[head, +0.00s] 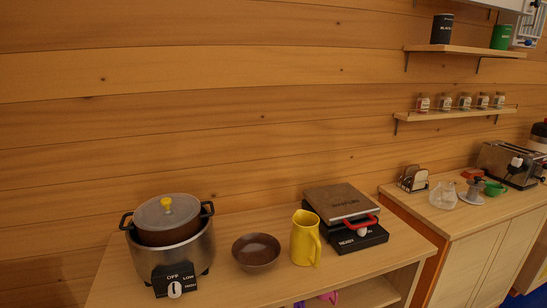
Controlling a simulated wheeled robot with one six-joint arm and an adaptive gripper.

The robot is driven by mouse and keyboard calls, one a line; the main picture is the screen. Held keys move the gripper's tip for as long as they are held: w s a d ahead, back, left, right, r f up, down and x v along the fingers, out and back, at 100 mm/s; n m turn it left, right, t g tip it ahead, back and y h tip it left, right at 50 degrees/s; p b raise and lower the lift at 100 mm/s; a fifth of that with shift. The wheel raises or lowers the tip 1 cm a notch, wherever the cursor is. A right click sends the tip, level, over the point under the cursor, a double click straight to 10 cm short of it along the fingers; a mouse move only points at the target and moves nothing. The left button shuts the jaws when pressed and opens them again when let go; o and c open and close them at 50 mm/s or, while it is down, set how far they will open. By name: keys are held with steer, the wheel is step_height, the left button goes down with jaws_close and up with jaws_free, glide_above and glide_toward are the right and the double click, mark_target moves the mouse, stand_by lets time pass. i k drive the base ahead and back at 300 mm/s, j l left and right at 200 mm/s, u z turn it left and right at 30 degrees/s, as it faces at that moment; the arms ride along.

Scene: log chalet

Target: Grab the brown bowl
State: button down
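The brown bowl (256,252) sits upright on the light wooden counter (220,287) in the head view. It looks empty. It stands between a slow cooker (175,248) on its left and a yellow pitcher (305,240) on its right, with a small gap to each. Its rim and front side are unobstructed. My gripper is not in this view.
A black appliance with a brown lid and red handle (345,214) stands right of the pitcher. A second counter (475,218) holds a glass jug (443,195) and a toaster (510,163). Wall shelves (455,113) hang above. Counter in front of the bowl is clear.

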mark_target(255, 252)
steer(key=i+j, duration=0.3)
steer(key=i+u, duration=0.1)
steer(key=u, duration=0.75)
steer(key=i+u, duration=0.15)
steer(key=u, duration=0.3)
